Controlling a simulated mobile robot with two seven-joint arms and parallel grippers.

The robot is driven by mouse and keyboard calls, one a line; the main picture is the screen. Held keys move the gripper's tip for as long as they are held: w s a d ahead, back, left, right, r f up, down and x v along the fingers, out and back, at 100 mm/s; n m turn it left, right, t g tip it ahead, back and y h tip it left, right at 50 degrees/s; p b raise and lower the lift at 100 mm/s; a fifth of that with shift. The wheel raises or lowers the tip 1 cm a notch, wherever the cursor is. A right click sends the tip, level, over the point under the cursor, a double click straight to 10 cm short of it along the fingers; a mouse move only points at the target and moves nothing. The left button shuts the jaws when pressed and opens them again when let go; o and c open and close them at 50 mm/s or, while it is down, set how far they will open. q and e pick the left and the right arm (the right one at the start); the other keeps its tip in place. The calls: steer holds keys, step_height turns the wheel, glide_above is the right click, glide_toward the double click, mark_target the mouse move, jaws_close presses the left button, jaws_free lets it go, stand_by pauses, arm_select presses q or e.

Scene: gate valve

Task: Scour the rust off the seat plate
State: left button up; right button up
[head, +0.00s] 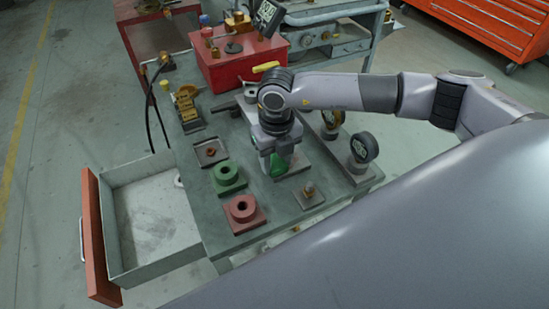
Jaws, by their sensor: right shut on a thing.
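My right gripper (276,163) points down over the middle of the bench and is shut on a green object (279,166), probably a scouring pad. The arm hides much of it. A flat grey plate (297,165) lies under and beside it; I cannot tell if they touch. A small square grey plate with a rust-brown middle (211,153) lies to the left and may be the seat plate, though I cannot be sure. My left gripper is not in view.
A red box (237,64) is behind. An open drawer (150,222) juts out at left.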

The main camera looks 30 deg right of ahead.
mark_target(297, 162)
steer(key=shift+s+d+r, duration=0.1)
steer(key=shift+s+d, duration=0.05)
steer(key=shift+d, duration=1.5)
steer(key=shift+s+d+f+b, duration=0.1)
steer(key=shift+d+b, duration=0.05)
steer(key=shift+d, duration=0.8)
steer(key=shift+s+d+f+b, duration=0.1)
steer(key=shift+d+b, duration=0.05)
steer(key=shift+d, duration=0.75)
steer(key=shift+f, duration=0.15)
steer(key=shift+a, duration=0.8)
steer(key=shift+w+a+r, duration=0.1)
steer(key=shift+w+a, duration=0.05)
steer(key=shift+a, duration=1.4)
steer(key=shift+w+a+r, duration=0.1)
steer(key=shift+a, duration=1.4)
steer(key=shift+r, duration=0.1)
